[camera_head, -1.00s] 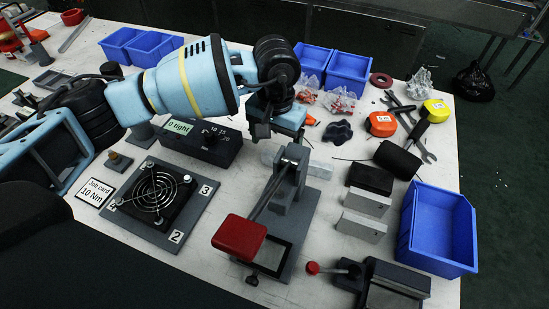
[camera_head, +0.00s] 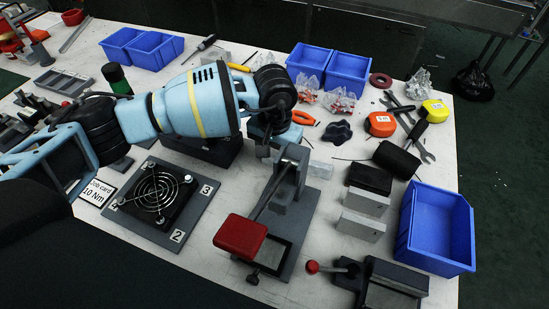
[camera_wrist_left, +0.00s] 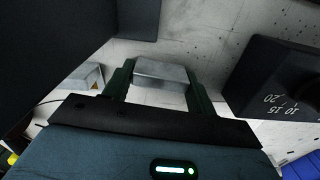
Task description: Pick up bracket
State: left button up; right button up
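My left arm reaches in from the left in the head view. Its gripper (camera_head: 264,136) hangs near the lever press and is mostly hidden by the wrist. In the left wrist view the two dark green fingers (camera_wrist_left: 160,84) stand apart. A grey metal block (camera_wrist_left: 161,72), which may be the bracket, shows between them. Its sides line up with the fingers, but I cannot tell whether they touch it. No bracket can be clearly identified in the head view. My right gripper is not in view.
The lever press with a red pad (camera_head: 240,236) stands close to my gripper. A fan plate (camera_head: 157,192) and a dark dial box (camera_wrist_left: 284,80) are nearby. Blue bins (camera_head: 437,226), tape measures and tools crowd the right side.

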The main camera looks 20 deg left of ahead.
aim_at(274, 154)
pick_arm(q)
jog(key=c, duration=0.5)
jog(key=shift+c, duration=0.2)
notch_tip(274, 154, up, 10)
jog(key=shift+r, duration=0.1)
jog(key=shift+s, duration=0.1)
